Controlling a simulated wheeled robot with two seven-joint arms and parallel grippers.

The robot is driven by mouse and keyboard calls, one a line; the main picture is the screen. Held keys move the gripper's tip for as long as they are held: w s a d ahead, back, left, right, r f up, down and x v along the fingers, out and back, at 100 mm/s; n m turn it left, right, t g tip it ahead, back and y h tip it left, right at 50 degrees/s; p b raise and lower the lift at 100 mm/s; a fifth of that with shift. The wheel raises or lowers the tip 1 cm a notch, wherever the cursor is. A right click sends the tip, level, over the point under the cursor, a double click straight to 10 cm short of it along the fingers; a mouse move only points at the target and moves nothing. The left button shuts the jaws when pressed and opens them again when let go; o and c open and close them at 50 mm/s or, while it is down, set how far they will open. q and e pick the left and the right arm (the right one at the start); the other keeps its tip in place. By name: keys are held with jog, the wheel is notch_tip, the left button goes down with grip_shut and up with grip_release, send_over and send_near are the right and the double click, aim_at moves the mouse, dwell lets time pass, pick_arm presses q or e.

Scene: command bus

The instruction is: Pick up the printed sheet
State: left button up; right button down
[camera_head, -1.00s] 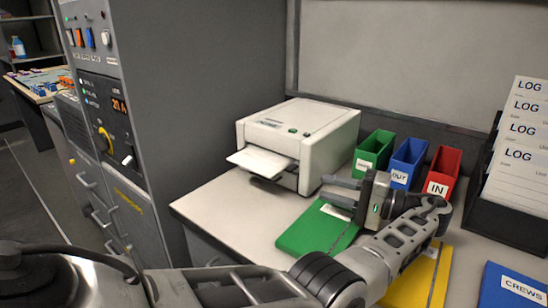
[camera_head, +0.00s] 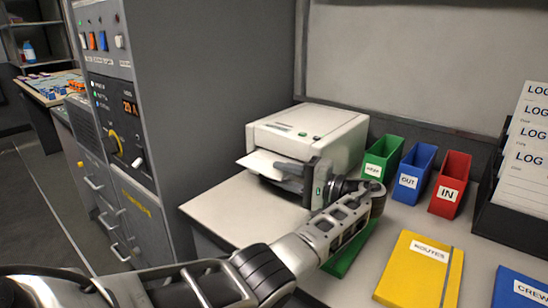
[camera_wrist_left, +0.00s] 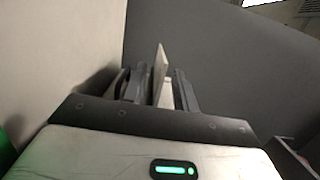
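The white printed sheet (camera_head: 262,162) sticks out of the front slot of the white printer (camera_head: 308,130). My left gripper (camera_head: 280,176) is at the printer's front, its fingers pointing left at the sheet's right side. In the left wrist view the sheet (camera_wrist_left: 161,66) shows nearly edge-on between the two fingers (camera_wrist_left: 156,88), with visible gaps beside it. The left gripper looks open. In the head view the fingers hide part of the sheet's near right side. My right gripper is not in view.
Green, blue (camera_head: 413,173) and red (camera_head: 450,183) bins stand right of the printer. A yellow folder (camera_head: 420,270) lies on the desk; a green folder (camera_head: 350,250) is partly under my arm. A grey cabinet (camera_head: 215,90) stands left. The desk's left front is clear.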

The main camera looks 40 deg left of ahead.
pick_arm(q)
jog(key=shift+s+a, duration=0.1)
jog(key=shift+a, duration=0.6)
grip_shut()
jog(key=shift+r, duration=0.1)
